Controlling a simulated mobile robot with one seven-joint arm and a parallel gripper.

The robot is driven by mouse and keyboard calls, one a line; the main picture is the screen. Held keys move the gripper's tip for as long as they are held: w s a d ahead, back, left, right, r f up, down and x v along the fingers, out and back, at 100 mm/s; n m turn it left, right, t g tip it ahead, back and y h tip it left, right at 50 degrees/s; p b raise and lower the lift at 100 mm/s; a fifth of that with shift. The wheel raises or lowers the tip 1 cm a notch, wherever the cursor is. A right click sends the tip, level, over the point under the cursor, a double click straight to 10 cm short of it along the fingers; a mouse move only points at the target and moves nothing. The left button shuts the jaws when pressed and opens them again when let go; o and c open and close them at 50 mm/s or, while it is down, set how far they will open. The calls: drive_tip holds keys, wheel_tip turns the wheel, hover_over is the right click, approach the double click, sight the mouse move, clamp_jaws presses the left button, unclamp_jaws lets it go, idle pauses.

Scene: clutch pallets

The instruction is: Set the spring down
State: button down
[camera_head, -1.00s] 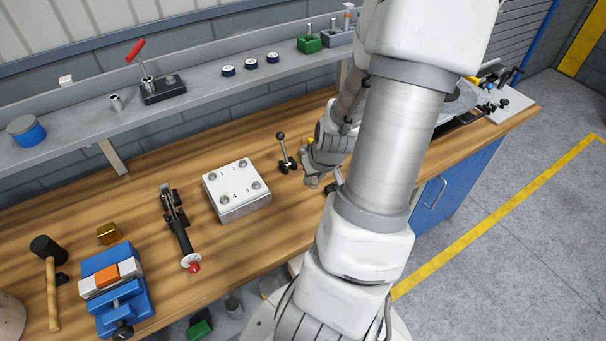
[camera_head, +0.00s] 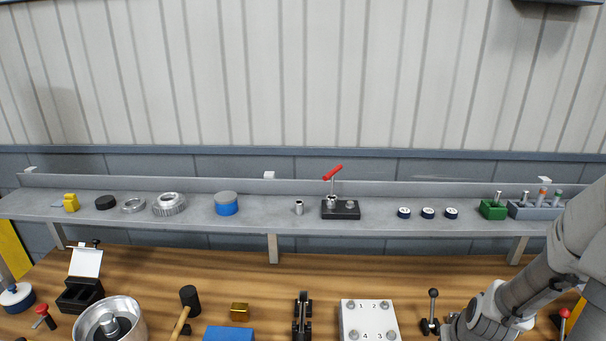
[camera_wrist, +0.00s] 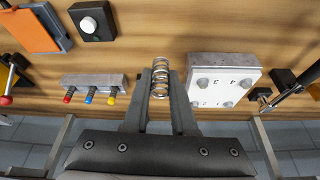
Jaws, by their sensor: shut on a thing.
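The spring (camera_wrist: 160,77) is a silvery metal coil. It shows in the wrist view, upright in the picture, between the two fingers of my gripper (camera_wrist: 161,95). My gripper is shut on it, and the coil's upper end sticks out past the fingertips. The wooden bench top lies behind the spring; I cannot tell how far the spring is from it. In the head view my arm is at the lower right, and the gripper and spring are out of the picture.
A white block numbered 1 to 4 (camera_head: 367,320) also shows in the wrist view (camera_wrist: 222,80), right of the spring. A bar with red, blue and yellow tipped pins (camera_wrist: 92,84) is left of it. A grey shelf (camera_head: 255,222) runs along the wall. Bare wood lies around the spring.

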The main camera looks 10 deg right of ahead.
drive_tip(key=w+a+n, duration=0.1)
drive_tip(key=w+a, duration=0.3)
drive_tip(key=a, duration=0.4)
drive_tip(key=w+a+n+y, duration=0.1)
drive_tip(key=w+a, duration=0.3)
drive_tip(key=a, duration=0.3)
drive_tip(key=w+a+n, duration=0.2)
drive_tip(key=w+a, duration=0.2)
drive_tip(key=a, duration=0.4)
drive_tip(key=shift+w+a+f+b, duration=0.2)
drive_tip(key=shift+w+a+b, duration=0.15)
drive_tip(key=shift+w+b, duration=0.1)
